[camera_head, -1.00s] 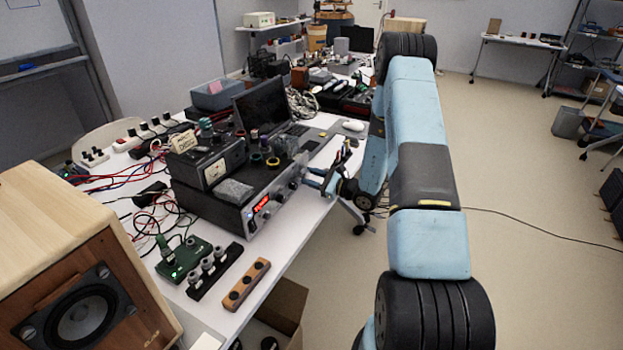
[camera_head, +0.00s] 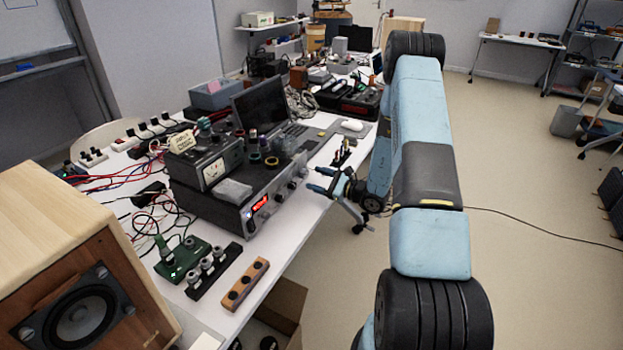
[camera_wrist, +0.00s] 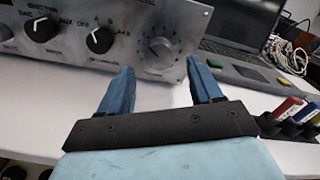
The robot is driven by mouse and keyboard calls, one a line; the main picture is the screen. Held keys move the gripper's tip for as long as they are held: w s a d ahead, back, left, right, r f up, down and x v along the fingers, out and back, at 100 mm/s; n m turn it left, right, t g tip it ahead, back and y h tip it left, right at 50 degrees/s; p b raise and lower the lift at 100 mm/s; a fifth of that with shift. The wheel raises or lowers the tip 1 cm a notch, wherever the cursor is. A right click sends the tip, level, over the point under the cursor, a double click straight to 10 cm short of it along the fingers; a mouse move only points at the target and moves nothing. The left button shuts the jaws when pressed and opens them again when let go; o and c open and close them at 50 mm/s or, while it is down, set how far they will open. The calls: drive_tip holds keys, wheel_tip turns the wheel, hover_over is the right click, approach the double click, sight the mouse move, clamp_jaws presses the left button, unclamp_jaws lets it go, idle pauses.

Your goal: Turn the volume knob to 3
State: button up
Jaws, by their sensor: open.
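The amplifier (camera_head: 228,208) sits on the white table, its silver front panel (camera_wrist: 127,25) facing my gripper. In the wrist view a silver round knob (camera_wrist: 159,48) with scale marks around it is at the panel's right end. I take it as the volume knob; its setting is too small to read. Two black pointer knobs (camera_wrist: 100,40) (camera_wrist: 42,29) are left of it. My gripper (camera_head: 317,179) is open and empty in front of the panel, apart from it. In the wrist view its blue fingers (camera_wrist: 160,66) spread to either side of the silver knob's lower part.
A meter box (camera_head: 207,165), tape rolls and a plastic bag lie on the amplifier. A laptop (camera_head: 262,105) stands behind. A rack of coloured-handled tools (camera_wrist: 290,118) is right of my gripper. A wooden speaker (camera_head: 75,270) is at the near left. Floor right of the table is open.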

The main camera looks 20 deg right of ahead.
drive_tip(key=v, duration=1)
drive_tip(key=shift+s+d, duration=0.25)
drive_tip(key=s+a+r+n+g, duration=0.5)
drive_tip(key=a+r+n+g, duration=0.15)
drive_tip(key=r, duration=0.45)
drive_tip(key=s+a+r+n+g, duration=0.6)
drive_tip(key=a+r, duration=0.2)
drive_tip(key=r, duration=0.2)
drive_tip(key=s+d+r+n+t+h, duration=0.2)
drive_tip(key=s+r+n+t+h, duration=0.3)
drive_tip(key=s+r+n+h, duration=0.4)
drive_tip(key=shift+s+d+r+n+h, duration=0.35)
drive_tip(key=shift+s+r+h, duration=1.55)
drive_tip(key=shift+s+r, duration=2.6)
drive_tip(key=shift+s+f, duration=0.7)
drive_tip(key=shift+f, duration=0.05)
